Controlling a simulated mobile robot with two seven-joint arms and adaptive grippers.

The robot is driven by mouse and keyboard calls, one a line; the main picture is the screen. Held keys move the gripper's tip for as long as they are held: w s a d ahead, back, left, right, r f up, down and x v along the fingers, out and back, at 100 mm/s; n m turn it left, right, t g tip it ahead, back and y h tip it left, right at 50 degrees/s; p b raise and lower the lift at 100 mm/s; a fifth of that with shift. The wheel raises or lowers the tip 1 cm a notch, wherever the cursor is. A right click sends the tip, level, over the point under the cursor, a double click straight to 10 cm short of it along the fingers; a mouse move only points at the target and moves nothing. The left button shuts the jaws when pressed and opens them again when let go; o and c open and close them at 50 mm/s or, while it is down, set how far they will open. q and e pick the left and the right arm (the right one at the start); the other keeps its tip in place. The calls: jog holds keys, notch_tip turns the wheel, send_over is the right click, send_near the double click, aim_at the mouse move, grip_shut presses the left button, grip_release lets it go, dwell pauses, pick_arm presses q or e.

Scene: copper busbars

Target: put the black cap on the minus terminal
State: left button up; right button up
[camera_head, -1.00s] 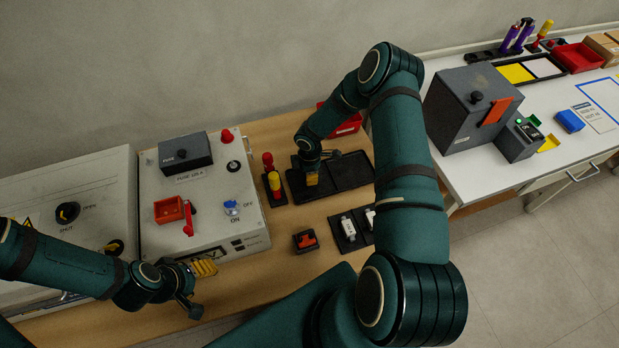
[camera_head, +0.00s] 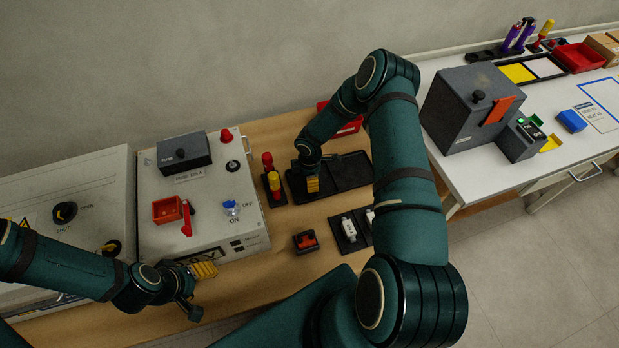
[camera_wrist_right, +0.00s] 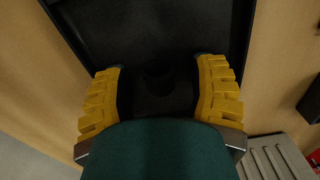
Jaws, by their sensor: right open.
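My right gripper (camera_head: 313,184) is low over the left part of a black tray (camera_head: 349,172). In the right wrist view its yellow fingers (camera_wrist_right: 163,88) are open on either side of a dark round shape that looks like the black cap (camera_wrist_right: 158,80). It is dark on dark, so its edges and any finger contact are hard to tell. A small dark round post (camera_head: 232,166), perhaps the minus terminal, is on the grey box top below a red knob (camera_head: 226,136). My left gripper (camera_head: 204,270) is at the box's front edge; its finger gap is unclear.
The grey box (camera_head: 205,214) carries a fuse block (camera_head: 184,154), a red holder (camera_head: 168,209) and a blue switch (camera_head: 231,208). A red and yellow tool stand (camera_head: 275,195) is close left of the tray. A small red-topped block (camera_head: 305,241) lies in front.

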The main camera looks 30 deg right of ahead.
jog(key=shift+r+p, duration=0.1)
jog(key=shift+p, duration=0.4)
notch_tip(320, 180, up, 14)
jog(key=p, duration=0.2)
jog(key=shift+a+f, duration=0.2)
jog(key=shift+a, duration=0.05)
